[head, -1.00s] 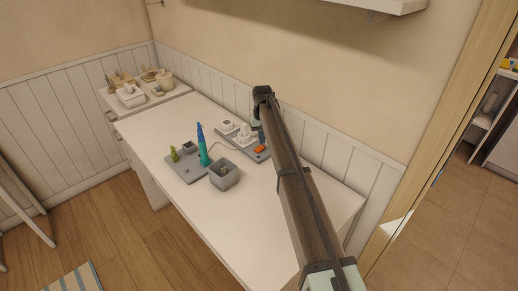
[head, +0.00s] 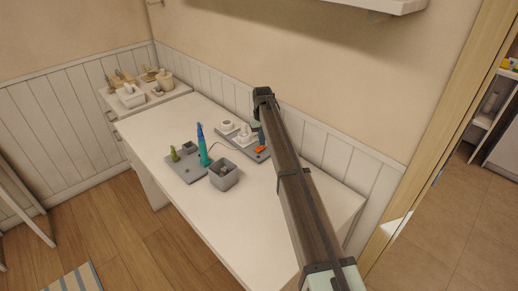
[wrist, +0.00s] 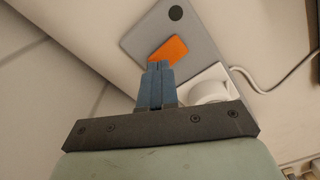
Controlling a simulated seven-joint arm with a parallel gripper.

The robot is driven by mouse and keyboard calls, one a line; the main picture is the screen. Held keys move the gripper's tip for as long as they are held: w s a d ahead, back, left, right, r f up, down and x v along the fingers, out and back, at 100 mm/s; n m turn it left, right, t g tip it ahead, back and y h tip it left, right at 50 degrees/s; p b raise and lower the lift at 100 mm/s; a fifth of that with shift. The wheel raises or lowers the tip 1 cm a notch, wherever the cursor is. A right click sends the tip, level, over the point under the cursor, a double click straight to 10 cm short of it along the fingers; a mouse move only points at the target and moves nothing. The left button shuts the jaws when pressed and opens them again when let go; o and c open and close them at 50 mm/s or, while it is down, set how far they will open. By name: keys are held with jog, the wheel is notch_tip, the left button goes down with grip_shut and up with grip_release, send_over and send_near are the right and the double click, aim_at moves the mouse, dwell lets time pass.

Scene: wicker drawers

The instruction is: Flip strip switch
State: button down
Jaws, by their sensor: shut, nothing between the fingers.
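The power strip (head: 229,128) lies on a grey board on the white desk, with a white round plug in it; the plug also shows in the wrist view (wrist: 209,91). An orange switch (head: 261,149) sits at the strip's near right end, and it shows in the wrist view (wrist: 172,49). My gripper (wrist: 158,66) has its blue fingers shut and empty. The fingertips overlap the lower edge of the orange switch in the wrist view; I cannot tell whether they touch it. In the head view my gripper (head: 262,143) hangs just above the switch, partly behind my arm.
A grey tray (head: 178,171) holds a teal bottle (head: 203,145) and small items. A grey cup (head: 224,174) stands beside it. A white cord (wrist: 270,86) runs from the strip. The desk's front is clear; the panelled wall is close behind.

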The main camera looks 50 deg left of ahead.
jog(key=shift+f, duration=0.75)
dwell(0.5)
jog(key=shift+r, duration=3.55)
